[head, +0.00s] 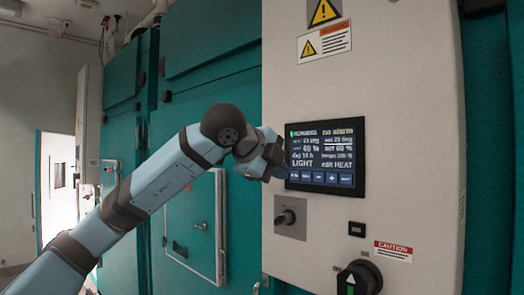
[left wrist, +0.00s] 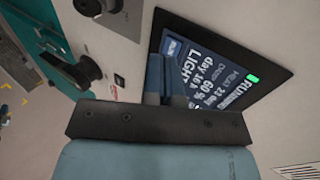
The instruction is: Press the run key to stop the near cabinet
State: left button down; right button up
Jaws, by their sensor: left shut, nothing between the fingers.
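The near cabinet's touch display (head: 327,150) is lit, with a green mark at its top left, "no alarm" and "LIGHT" text, and a row of blue keys along the bottom. My left gripper (head: 281,172) is at the display's lower left edge. It covers part of that edge, so the leftmost key is hard to make out. In the left wrist view the display (left wrist: 215,85) is tilted and shows "RUNNING" by the green mark. The shut, empty fingers (left wrist: 166,80) overlap its key side. I cannot tell whether they touch it. My right gripper is not in view.
Below the display are a black handle on a grey plate (head: 291,217), a small black switch (head: 356,229) and a large rotary switch (head: 359,278). Warning labels (head: 324,41) are above. Teal cabinets (head: 212,60) stand behind my left arm.

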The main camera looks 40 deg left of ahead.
aim_at(294, 171)
pick_arm(q)
jog(key=shift+w+d+r+p, duration=0.15)
jog(key=shift+w+p, duration=0.25)
jog(key=shift+w, duration=0.95)
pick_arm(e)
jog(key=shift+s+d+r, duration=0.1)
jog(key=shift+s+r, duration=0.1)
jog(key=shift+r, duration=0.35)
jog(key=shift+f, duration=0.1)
pick_arm(q)
jog(key=shift+w+d+f+b, duration=0.1)
jog(key=shift+w+f+b, duration=0.25)
jog(key=shift+b, duration=0.5)
jog(key=shift+w+r+b, duration=0.1)
jog(key=shift+r+b, duration=0.05)
jog(key=shift+b, duration=0.15)
jog(key=shift+r, duration=0.3)
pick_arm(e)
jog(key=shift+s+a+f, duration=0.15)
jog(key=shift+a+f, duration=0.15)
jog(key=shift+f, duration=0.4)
